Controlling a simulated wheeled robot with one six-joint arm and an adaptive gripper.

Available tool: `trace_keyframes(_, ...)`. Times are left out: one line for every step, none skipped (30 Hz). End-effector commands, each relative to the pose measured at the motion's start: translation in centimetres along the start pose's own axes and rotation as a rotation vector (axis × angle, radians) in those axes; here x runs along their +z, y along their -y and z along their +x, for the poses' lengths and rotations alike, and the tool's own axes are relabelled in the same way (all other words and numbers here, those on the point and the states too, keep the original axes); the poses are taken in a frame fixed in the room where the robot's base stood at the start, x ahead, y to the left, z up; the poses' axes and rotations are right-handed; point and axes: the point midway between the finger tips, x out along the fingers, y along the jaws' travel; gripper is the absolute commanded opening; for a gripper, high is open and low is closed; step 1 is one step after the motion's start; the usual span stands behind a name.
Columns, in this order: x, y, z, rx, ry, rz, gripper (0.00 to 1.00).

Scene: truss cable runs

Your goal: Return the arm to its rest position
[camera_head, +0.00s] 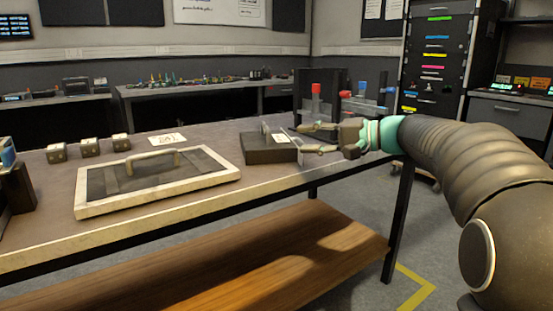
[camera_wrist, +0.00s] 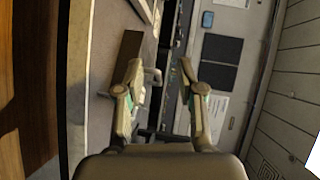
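My arm reaches in from the right in the head view, and my gripper (camera_head: 318,138) is over the right end of the workbench (camera_head: 220,205). Its two fingers are spread apart with nothing between them. It also shows in the wrist view (camera_wrist: 160,75), with a clear gap between the fingertips.
A framed panel with a handle (camera_head: 160,180) lies on the bench, with several small cubes (camera_head: 90,147) and a white card (camera_head: 168,139) behind it. A dark stand with red and blue parts (camera_head: 320,95) is behind my gripper. Floor is open right of the bench.

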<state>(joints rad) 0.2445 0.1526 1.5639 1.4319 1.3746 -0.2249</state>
Motion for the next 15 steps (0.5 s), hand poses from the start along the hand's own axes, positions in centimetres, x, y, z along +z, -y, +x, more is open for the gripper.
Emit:
trace_keyframes(-0.4,-0.5,0.0,0.019,-0.017,0.015,0.38)
trace_keyframes(-0.5,-0.8,0.0,0.036,-0.022,0.017,0.38)
trace_keyframes(-0.6,-1.5,0.0,0.058,-0.027,0.024,0.38)
trace_keyframes(-0.6,-2.1,-0.1,0.074,-0.030,0.030,0.38)
trace_keyframes(-0.7,-2.6,-0.1,0.090,-0.034,0.035,0.38)
trace_keyframes(-0.7,-3.5,-0.2,0.112,-0.038,0.044,0.38)
trace_keyframes(-0.7,-4.1,-0.2,0.129,-0.040,0.050,0.38)
trace_keyframes(-0.6,-4.7,-0.2,0.146,-0.042,0.057,0.38)
trace_keyframes(-0.6,-5.6,-0.3,0.170,-0.043,0.064,0.38)
trace_keyframes(-0.5,-6.3,-0.3,0.190,-0.045,0.071,0.38)
trace_keyframes(-0.3,-7.1,-0.4,0.212,-0.046,0.078,0.38)
trace_keyframes(-0.1,-8.1,-0.5,0.242,-0.048,0.085,0.38)
trace_keyframes(0.2,-8.9,-0.6,0.267,-0.049,0.091,0.38)
trace_keyframes(0.5,-9.6,-0.7,0.293,-0.051,0.095,0.38)
trace_keyframes(0.9,-10.7,-0.9,0.329,-0.052,0.100,0.38)
